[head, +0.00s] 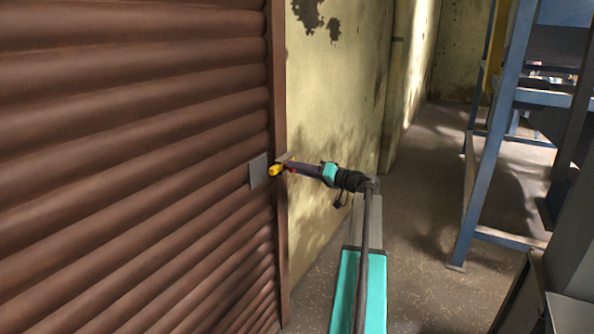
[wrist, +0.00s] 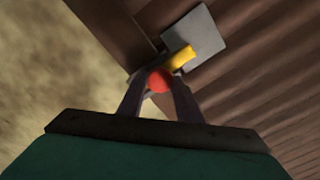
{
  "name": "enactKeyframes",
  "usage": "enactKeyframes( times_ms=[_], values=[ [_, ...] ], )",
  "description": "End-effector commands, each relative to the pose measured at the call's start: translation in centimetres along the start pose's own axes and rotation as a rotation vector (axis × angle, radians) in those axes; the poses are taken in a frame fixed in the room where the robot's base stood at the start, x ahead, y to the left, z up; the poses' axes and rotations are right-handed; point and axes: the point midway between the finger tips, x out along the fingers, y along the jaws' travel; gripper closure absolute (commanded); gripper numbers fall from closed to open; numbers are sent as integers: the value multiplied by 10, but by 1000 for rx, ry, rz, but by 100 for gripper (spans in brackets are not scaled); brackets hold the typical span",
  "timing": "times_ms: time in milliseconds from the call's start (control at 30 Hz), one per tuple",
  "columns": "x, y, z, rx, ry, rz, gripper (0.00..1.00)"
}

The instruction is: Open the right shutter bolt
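The right shutter bolt shows at the right edge of the brown shutter in the head view, with a yellow part (head: 276,170) and a red knob (head: 291,169) beside a grey plate (head: 258,171). In the wrist view the yellow part (wrist: 181,58) points toward the grey plate (wrist: 197,38). The red knob (wrist: 158,80) fills the gap between my fingertips. My gripper (wrist: 159,84) reaches the bolt from the right in the head view, and its two fingers appear closed on the knob from both sides. The fingers partly hide the bolt's near end.
The brown ribbed shutter (head: 130,170) fills the left, with its side frame (head: 278,90) next to a stained yellow wall (head: 335,110). A blue metal frame (head: 480,140) stands at the right. The floor (head: 425,160) between wall and frame is clear.

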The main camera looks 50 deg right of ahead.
Motion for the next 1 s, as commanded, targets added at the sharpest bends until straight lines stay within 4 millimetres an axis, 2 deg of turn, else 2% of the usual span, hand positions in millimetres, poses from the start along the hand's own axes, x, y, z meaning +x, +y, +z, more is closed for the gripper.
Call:
enactKeyframes(
  times_ms=[33, 133, 167, 467, 1000],
  values=[
    [0, 0, 0, 0, 0, -1, 82],
    [0, 0, 0, 0, 0, -1, 98],
    [0, 0, 0, 0, 0, -1, 100],
    [-1, 6, -6, 0, 1, -1, 100],
    [-1, 39, -39, 0, 2, -1, 100]
  ],
)
